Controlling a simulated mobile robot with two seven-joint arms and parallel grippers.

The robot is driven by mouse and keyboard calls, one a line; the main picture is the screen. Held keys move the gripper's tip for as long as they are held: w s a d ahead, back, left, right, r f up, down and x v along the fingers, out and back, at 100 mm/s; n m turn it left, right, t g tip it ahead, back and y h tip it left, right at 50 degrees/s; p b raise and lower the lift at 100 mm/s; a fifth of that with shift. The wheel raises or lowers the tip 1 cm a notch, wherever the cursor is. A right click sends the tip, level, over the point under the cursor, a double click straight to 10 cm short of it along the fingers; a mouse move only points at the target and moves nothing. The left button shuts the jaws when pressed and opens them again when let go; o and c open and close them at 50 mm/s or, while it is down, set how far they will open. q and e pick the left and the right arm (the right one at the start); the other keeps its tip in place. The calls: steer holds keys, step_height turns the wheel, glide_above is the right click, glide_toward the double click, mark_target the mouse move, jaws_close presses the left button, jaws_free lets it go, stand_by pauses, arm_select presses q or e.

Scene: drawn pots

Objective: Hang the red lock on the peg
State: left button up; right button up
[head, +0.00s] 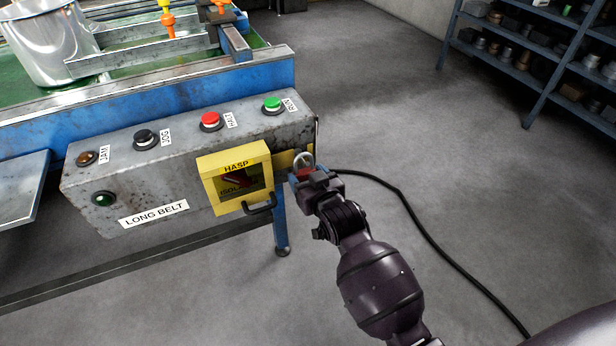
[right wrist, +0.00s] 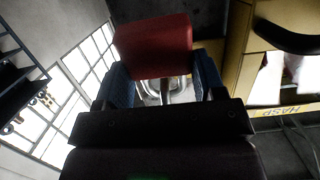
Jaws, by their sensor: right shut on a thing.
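The red lock (head: 304,172) is held in my right gripper (head: 309,178), with its silver shackle upward, just right of the yellow HASP box (head: 232,172). In the right wrist view, the lock's red body (right wrist: 153,46) sits between the two blue fingers of the right gripper (right wrist: 162,75), its shackle partly hidden behind the gripper. A yellow strip (head: 284,160) runs from the box toward the shackle. I cannot make out a peg there, nor whether the shackle touches the strip. My left gripper is not in view.
The grey control box (head: 178,165) carries several buttons and a LONG BELT label. A black handle (head: 262,206) sticks out below the HASP box. A black cable (head: 412,212) runs across the floor. Shelves (head: 540,60) stand far right. The floor right of the box is mostly free.

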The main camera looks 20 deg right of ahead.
steer(key=shift+w+f, duration=0.2)
steer(key=shift+f, duration=0.15)
stand_by(0.5)
steer(key=o, duration=1.1)
steer(key=shift+c, duration=0.2)
steer(key=shift+s, duration=0.1)
steer(key=shift+s+r, duration=0.15)
steer(key=shift+s, duration=0.3)
arm_select(q)
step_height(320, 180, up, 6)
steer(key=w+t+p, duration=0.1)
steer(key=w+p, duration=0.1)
steer(key=p, duration=0.1)
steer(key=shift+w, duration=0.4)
arm_select(e)
steer(key=s, duration=0.7)
steer(key=shift+d+r, duration=0.15)
steer(key=shift+r, duration=0.15)
